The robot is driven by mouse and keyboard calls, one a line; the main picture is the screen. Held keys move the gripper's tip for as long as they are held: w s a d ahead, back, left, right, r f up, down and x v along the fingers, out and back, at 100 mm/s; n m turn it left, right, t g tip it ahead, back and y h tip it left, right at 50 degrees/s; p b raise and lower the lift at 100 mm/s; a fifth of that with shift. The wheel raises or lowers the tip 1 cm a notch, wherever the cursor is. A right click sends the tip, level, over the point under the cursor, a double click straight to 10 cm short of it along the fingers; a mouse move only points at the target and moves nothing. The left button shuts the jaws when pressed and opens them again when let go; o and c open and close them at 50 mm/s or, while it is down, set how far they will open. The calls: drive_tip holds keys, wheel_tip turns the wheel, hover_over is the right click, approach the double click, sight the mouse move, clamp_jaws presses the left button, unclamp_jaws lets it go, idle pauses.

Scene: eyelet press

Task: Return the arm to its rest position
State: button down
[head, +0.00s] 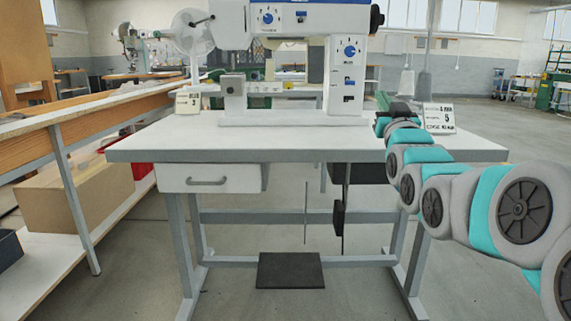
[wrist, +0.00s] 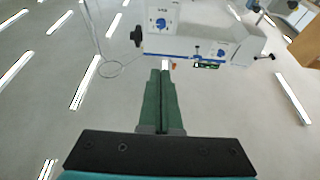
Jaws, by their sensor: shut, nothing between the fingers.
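My arm (head: 433,180), grey with teal bands, reaches in from the right edge of the head view over the right part of the press table. My gripper (head: 383,99) is at its far end, right of the press and near the right sign, and looks small there. In the wrist view the two green fingers of my gripper (wrist: 161,74) lie together, with nothing between them. The eyelet press (head: 340,75), white with blue dials, stands on the table. It also shows upside down in the wrist view (wrist: 190,45), beyond the fingertips.
The white table (head: 300,137) has a drawer (head: 208,178) and a black pedal (head: 290,270) below. A left sign (head: 188,101) and a right sign (head: 439,117) stand on it. A wooden-edged bench (head: 95,110) with a cardboard box (head: 80,195) is at left. Open floor lies around.

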drive_tip(key=s+a+f+g+p, duration=0.25)
drive_tip(key=s+f+g, duration=0.5)
drive_tip(key=f, duration=0.55)
drive_tip(key=s+a+f+g+p, duration=0.25)
drive_tip(key=s+f+g, duration=0.45)
drive_tip(key=f, duration=0.5)
drive_tip(key=s+f+g+p, duration=0.1)
drive_tip(key=s+f+g, duration=0.2)
drive_tip(key=s, duration=0.7)
drive_tip(key=s+a+f+g+p, duration=0.1)
drive_tip(key=s+f+g, duration=0.1)
drive_tip(key=s, duration=0.9)
drive_tip(key=s+f+g, duration=0.3)
drive_tip(key=s+g, duration=0.1)
drive_tip(key=s, duration=0.7)
drive_tip(key=shift+s+a+f+g+p, duration=0.25)
drive_tip(key=shift+a+f+g+p, duration=0.05)
drive_tip(key=shift+f+g+p, duration=0.1)
